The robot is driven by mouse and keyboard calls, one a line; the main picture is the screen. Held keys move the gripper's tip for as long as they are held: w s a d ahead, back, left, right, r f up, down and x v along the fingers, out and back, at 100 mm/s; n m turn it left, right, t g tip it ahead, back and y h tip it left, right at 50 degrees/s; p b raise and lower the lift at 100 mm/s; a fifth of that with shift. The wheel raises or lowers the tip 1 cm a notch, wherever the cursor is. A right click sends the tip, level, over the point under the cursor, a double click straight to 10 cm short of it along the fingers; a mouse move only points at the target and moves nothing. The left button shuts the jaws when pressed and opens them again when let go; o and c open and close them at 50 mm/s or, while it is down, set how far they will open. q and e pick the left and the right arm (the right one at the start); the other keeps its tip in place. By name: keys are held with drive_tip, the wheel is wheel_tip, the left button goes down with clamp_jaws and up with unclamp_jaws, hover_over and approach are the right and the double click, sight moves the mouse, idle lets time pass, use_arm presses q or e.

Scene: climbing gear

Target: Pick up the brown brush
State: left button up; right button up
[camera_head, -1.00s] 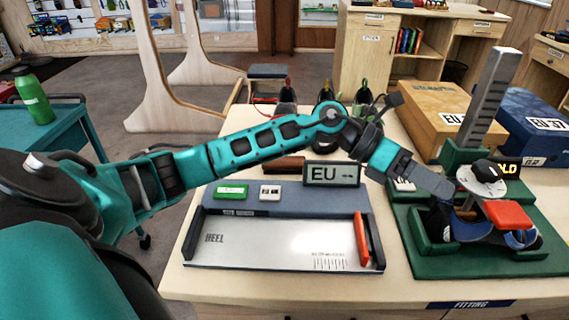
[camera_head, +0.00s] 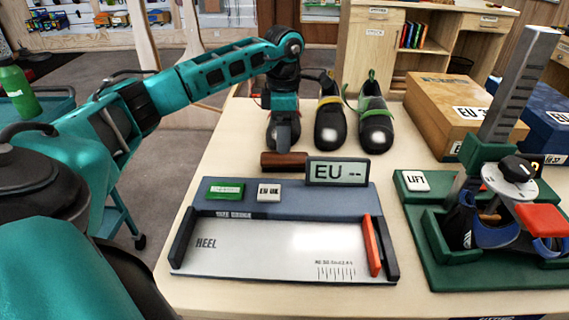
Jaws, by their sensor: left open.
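The brown brush (camera_head: 284,161) lies on the table just behind the foot measuring device, left of its EU display. My left gripper (camera_head: 284,138) points down right above the brush, its tip close to the brush's top. I cannot tell whether it touches it. The gripper is open, seen edge-on, so the gap between its fingers does not show. My right gripper is not in view.
The measuring device (camera_head: 280,240) with its EU display (camera_head: 337,171) fills the front of the table. Several climbing shoes stand behind the brush, including a green-trimmed one (camera_head: 375,125). A green fitting stand (camera_head: 440,255) is at right, with a cardboard box (camera_head: 430,110) behind it.

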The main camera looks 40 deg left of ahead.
sight(285, 156)
use_arm(q)
drive_tip(key=f, duration=0.4)
drive_tip(key=f+b, duration=0.1)
drive_tip(key=f, duration=0.1)
drive_tip(key=shift+s+d+f, duration=0.15)
drive_tip(key=shift+d+f, duration=0.1)
drive_tip(key=shift+f, duration=0.1)
drive_tip(key=c, duration=1.1)
